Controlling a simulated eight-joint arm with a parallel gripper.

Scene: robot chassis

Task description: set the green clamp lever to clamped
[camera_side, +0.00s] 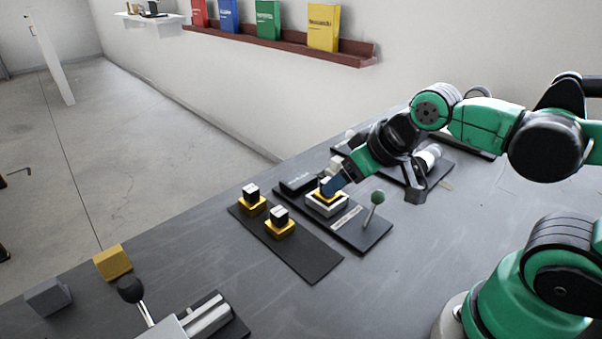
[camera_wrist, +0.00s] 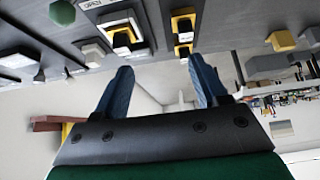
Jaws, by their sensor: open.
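The green clamp lever (camera_side: 378,197) stands on the near right end of a dark base plate (camera_side: 372,238), its thin rod tilted slightly and topped by a green ball. The green knob also shows at the top left of the wrist view (camera_wrist: 62,12). My gripper (camera_side: 332,187) is over the fixture with a white-and-yellow block (camera_side: 325,204) on the same plate, left of the lever and apart from it. In the wrist view, my gripper's two blue fingers (camera_wrist: 160,66) are spread with nothing between them. Whether a fingertip touches the fixture is unclear.
A neighbouring dark plate (camera_side: 315,262) holds two yellow blocks with black-and-white tops (camera_side: 280,226). A black-knobbed lever device (camera_side: 130,290), a yellow block (camera_side: 113,262) and a grey block (camera_side: 47,297) lie at the front left. The table right of the green lever is clear.

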